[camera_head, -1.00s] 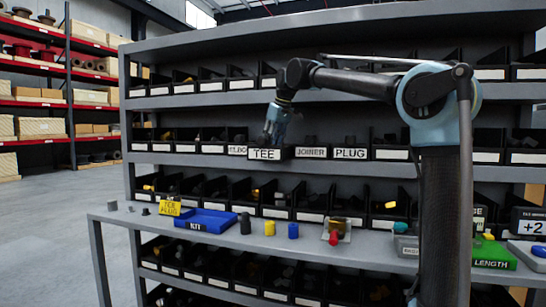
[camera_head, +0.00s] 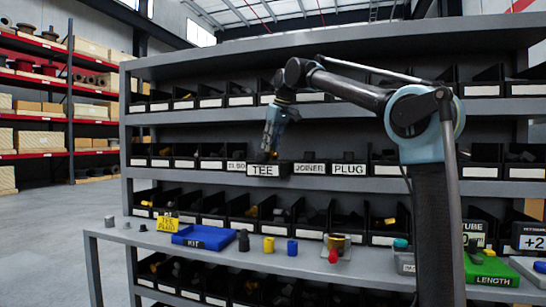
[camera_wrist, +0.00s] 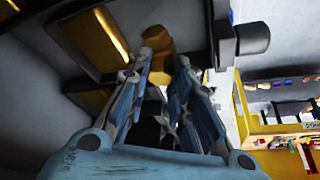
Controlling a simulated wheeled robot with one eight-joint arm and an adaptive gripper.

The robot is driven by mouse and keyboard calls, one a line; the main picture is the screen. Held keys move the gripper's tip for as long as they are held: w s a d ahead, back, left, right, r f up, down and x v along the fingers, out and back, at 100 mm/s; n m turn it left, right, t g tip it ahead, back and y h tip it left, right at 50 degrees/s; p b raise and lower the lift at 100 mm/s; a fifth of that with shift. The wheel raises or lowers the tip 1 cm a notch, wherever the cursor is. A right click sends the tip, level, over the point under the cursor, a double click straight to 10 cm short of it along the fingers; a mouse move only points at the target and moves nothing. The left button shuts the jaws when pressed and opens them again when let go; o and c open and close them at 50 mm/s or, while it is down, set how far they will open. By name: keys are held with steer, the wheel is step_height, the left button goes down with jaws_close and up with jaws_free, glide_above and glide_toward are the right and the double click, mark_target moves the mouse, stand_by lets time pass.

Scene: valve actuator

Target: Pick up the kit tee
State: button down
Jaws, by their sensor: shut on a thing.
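My gripper (camera_head: 267,153) is at the bin labelled TEE (camera_head: 263,170) on the middle shelf row, with its fingertips just above the bin's front. In the wrist view its blue-grey fingers (camera_wrist: 168,72) point up the picture and close on a brown-tan piece (camera_wrist: 157,40), which I take to be the kit tee. Its full shape is hidden by the fingers and blurred. The blue KIT tray (camera_head: 204,237) lies on the bench below, left of my gripper.
Bins labelled JOINER (camera_head: 309,169) and PLUG (camera_head: 349,170) stand right of the TEE bin. A yellow sign (camera_head: 167,225), a dark cylinder (camera_head: 243,241), a yellow piece (camera_head: 268,245) and a blue piece (camera_head: 292,248) stand on the bench. A green LENGTH block (camera_head: 492,270) is at right.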

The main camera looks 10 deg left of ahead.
steer(key=s+d+r, duration=0.1)
steer(key=s+d, duration=0.9)
steer(key=d, duration=0.5)
steer(key=shift+s, duration=0.2)
